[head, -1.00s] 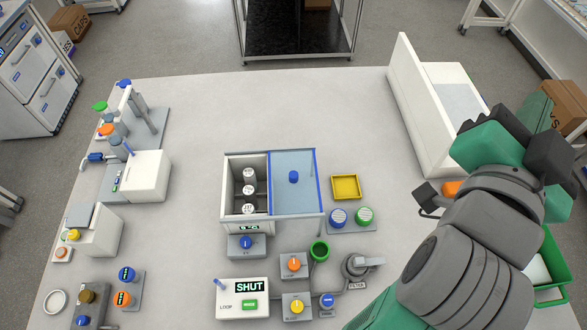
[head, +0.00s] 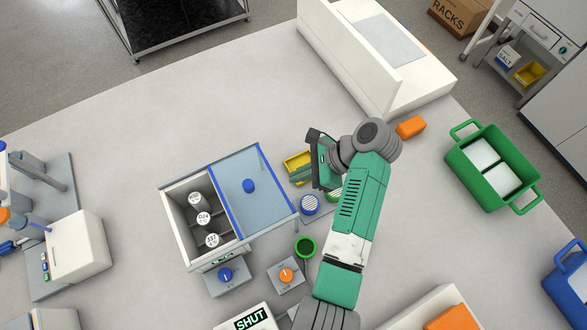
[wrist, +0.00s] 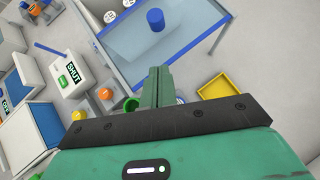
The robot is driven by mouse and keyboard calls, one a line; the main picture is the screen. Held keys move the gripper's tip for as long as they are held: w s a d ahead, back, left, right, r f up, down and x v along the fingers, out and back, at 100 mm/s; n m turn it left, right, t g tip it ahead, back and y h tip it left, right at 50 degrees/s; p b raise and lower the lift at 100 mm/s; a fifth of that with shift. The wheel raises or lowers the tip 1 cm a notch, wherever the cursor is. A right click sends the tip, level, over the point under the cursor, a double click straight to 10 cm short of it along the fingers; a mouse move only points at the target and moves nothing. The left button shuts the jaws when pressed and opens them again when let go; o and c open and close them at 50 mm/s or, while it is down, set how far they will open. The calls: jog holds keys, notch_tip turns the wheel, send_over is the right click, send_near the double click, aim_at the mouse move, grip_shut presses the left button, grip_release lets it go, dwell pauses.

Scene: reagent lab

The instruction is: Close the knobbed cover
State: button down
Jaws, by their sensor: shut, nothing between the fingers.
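The knobbed cover (head: 238,196) is a translucent blue panel with blue edges. A blue knob (head: 249,186) stands on it. The cover lies over the right part of the white box (head: 176,225); the left part is uncovered, with several white-capped vials (head: 204,218) showing inside. The cover and its knob also show at the top of the wrist view (wrist: 155,20). My gripper (wrist: 157,84) is shut and empty. In the head view it is right of the box, above the yellow tray, apart from the cover and knob.
A blue dial (head: 225,275), an orange dial (head: 286,275) and a green ring (head: 306,247) are in front. A white upright panel (head: 345,60) stands behind. The table left of the panel is clear.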

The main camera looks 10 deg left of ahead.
aim_at(255, 187)
jog(key=x, duration=0.6)
jog(key=a, duration=0.1)
jog(key=a+p, duration=0.1)
jog(key=a, duration=0.1)
jog(key=shift+s+a, duration=0.2)
jog(key=shift+s, duration=0.2)
jog(key=shift+s+a+f, duration=0.1)
jog(key=shift+a, duration=0.3)
